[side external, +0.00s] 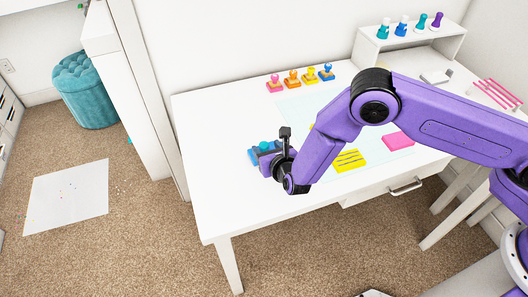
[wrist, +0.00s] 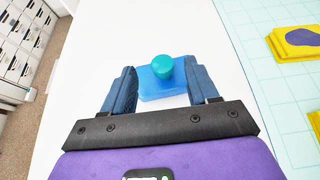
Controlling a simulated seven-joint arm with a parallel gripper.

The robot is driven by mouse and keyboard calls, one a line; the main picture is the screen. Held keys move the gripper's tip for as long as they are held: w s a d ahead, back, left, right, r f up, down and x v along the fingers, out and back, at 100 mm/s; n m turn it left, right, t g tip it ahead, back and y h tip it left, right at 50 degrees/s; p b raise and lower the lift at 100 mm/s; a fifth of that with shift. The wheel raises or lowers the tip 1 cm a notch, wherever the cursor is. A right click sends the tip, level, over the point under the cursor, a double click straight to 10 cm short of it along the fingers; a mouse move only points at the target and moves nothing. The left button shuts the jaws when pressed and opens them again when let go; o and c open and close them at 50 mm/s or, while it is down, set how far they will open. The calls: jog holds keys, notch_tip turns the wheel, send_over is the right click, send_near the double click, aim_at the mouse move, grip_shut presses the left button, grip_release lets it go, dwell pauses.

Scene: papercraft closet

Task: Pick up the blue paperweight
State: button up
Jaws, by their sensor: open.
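The blue paperweight is a flat blue block (wrist: 158,82) with a round teal knob (wrist: 162,66) on top. In the wrist view it sits on the white table just beyond and between my open fingers. My gripper (wrist: 162,92) has its two dark blue fingers spread, one on each side of the block. In the side external view the blue paperweight (side external: 256,154) is at the table's left part, partly hidden by my gripper (side external: 268,158). I cannot tell whether the fingers touch it.
A yellow block (side external: 349,160) and a pink block (side external: 398,141) lie on the pale gridded mat (side external: 300,108) to the right. Several coloured stamps (side external: 300,77) line the table's back. A white shelf (side external: 412,42) holds more knobbed pieces. The table's front edge is near my gripper.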

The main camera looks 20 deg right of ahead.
aim_at(264, 144)
jog(key=shift+x, duration=2.25)
jog(key=shift+d, duration=0.1)
jog(key=shift+c, duration=0.2)
grip_shut()
